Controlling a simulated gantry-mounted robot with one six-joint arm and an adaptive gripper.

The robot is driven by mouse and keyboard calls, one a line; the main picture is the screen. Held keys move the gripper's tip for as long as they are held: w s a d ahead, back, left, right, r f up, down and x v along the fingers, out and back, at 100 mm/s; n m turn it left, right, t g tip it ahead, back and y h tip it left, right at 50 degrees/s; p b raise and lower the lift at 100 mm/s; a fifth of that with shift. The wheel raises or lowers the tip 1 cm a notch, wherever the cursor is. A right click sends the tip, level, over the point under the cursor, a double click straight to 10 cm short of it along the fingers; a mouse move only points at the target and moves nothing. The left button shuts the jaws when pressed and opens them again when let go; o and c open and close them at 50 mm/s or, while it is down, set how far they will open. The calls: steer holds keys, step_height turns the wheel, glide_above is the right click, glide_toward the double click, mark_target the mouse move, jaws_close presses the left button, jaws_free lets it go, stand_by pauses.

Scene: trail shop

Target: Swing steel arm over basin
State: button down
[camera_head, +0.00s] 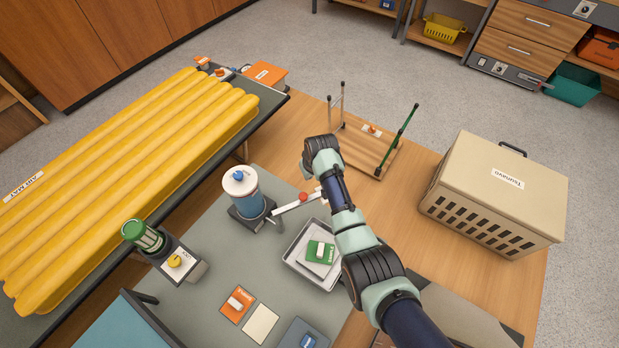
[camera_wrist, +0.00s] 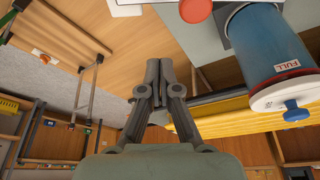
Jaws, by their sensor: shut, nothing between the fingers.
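The pale steel arm (camera_head: 290,208) reaches right from beside a blue canister (camera_head: 251,204) with a white lid. A red knob (camera_head: 303,197) sits on it. The arm's free end lies near the upper edge of the grey metal basin (camera_head: 291,262), which holds a green-and-white item (camera_head: 320,251). In the wrist view, the red knob (camera_wrist: 196,10) shows at the top, with the canister (camera_wrist: 268,45), marked FULL, at right. My gripper (camera_wrist: 159,64) is shut and empty, apart from the knob in that picture. My own arm hides the fingers in the head view.
Orange (camera_head: 238,304) and cream (camera_head: 261,324) cards lie on the grey mat. A yellow air mat (camera_head: 130,170) is at left, a beige crate (camera_head: 495,197) at right. A wooden cart (camera_head: 369,148) stands behind.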

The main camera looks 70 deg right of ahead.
mark_target(301, 201)
steer(key=b+x, duration=0.6)
steer(key=x, duration=0.3)
steer(key=s+a, duration=0.1)
steer(key=s+a+r+p, duration=0.1)
steer(key=s+a, duration=0.1)
steer(key=shift+s+r, duration=0.1)
steer(key=shift+s, duration=0.05)
steer(key=shift+r, duration=0.1)
